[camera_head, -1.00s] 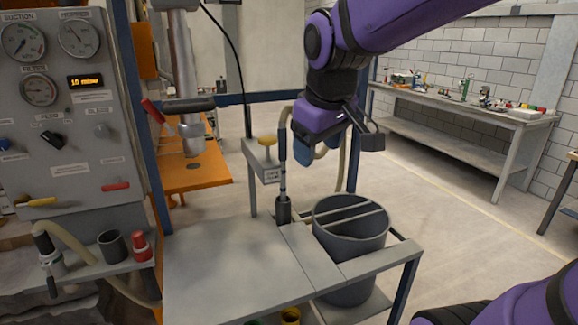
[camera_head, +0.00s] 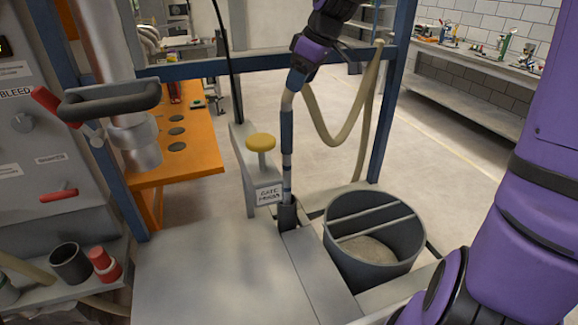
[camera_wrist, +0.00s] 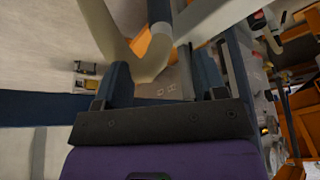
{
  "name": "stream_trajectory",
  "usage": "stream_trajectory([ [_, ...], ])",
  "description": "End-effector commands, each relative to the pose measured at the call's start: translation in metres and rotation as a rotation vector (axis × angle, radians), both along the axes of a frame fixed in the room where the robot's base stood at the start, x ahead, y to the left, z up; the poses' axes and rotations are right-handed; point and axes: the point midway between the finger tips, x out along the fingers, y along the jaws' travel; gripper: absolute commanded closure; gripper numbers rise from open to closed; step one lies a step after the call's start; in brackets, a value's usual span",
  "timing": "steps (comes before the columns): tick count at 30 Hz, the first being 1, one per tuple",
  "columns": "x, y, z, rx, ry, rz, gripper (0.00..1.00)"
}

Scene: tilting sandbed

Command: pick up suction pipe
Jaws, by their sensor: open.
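The suction pipe (camera_head: 287,150) stands nearly upright in a dark holder (camera_head: 287,215) at the bench's back edge. It has a blue grip sleeve, and a beige hose (camera_head: 340,140) loops from its top to the right. My gripper (camera_head: 297,79) is at the top of the pipe, above the sleeve. In the wrist view, my open gripper (camera_wrist: 165,78) has one dark blue finger on each side of the pipe's beige bend (camera_wrist: 148,66). The pipe appears between the fingers; I cannot tell whether either finger touches it.
A grey bucket (camera_head: 338,235) with crossbars stands right of the holder. A yellow knob (camera_head: 261,142) on a labelled post is close left of the pipe. A blue frame bar (camera_head: 200,68) runs behind. The grey bench top (camera_head: 215,280) is clear.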

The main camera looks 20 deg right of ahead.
Motion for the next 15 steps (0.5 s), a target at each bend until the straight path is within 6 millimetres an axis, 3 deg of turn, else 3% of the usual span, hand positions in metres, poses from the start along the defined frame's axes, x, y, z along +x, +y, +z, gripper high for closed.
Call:
stream_trajectory([
  [6, 0.007, 0.009, -0.029, 0.002, 0.003, 0.002, 0.35],
  [15, 0.013, 0.014, -0.045, 0.0, 0.002, 0.002, 0.35],
])
